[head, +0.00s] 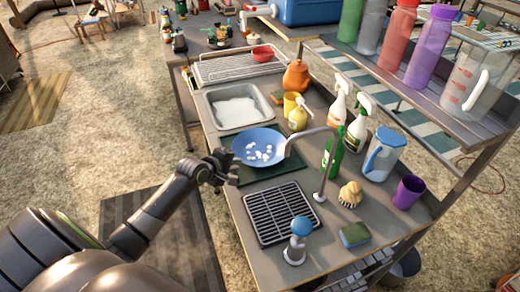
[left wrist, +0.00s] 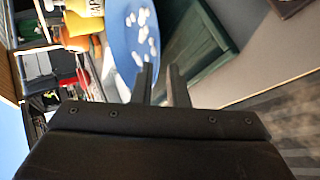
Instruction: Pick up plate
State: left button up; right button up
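My left gripper (head: 229,167) is at the plate's left edge in the head view. In the left wrist view the plate (left wrist: 122,35) lies just beyond the fingertips (left wrist: 162,68). I cannot tell whether a finger touches the rim. My right gripper is not in view.
A sink (head: 237,106) with white foam is behind the plate. A curved faucet (head: 325,165) reaches over the plate's right side. A shelf (head: 425,92) with bottles is at right.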

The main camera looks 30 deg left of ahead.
aim_at(242, 170)
pick_arm(q)
jog(key=shift+x, duration=2.15)
jog(key=shift+r, duration=0.1)
grip_shut()
